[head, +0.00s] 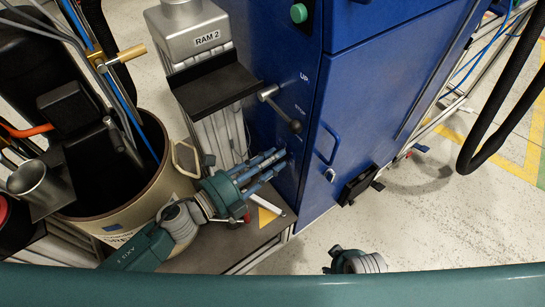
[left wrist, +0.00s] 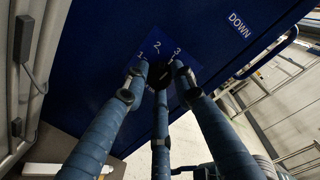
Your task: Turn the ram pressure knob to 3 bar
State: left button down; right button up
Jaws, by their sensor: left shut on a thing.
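The ram pressure knob (left wrist: 161,76) is a small dark round knob on the blue cabinet front, seen in the left wrist view. A scale plate (left wrist: 157,46) with the numbers 1, 2 and 3 curves above it. The knob's pointer cannot be made out. My left gripper (left wrist: 158,76) has its blue-wrapped fingers around the knob, shut on it. In the head view my left gripper (head: 284,160) reaches the cabinet's lower left side, and its fingers hide the knob. Part of my right arm's end (head: 355,262) shows at the bottom of the head view; its fingertips cannot be made out.
A lever (head: 281,108) with a dark ball end sticks out above my left gripper, beside the UP and STOP labels. The RAM 2 column (head: 205,45) and an open drum (head: 120,215) stand to the left. Floor to the right of the cabinet is mostly clear.

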pick_arm(q)
jog(key=shift+w+a+r, duration=0.1)
jog(key=shift+w+r, duration=0.15)
jog(key=shift+r, duration=0.05)
jog(key=c, duration=1.5)
grip_release()
jog(key=shift+c, duration=0.2)
jog(key=shift+o, duration=0.7)
jog(key=shift+s+f, duration=0.1)
jog(key=shift+f, duration=0.1)
jog(key=v, duration=0.7)
jog(key=shift+s+a, duration=0.15)
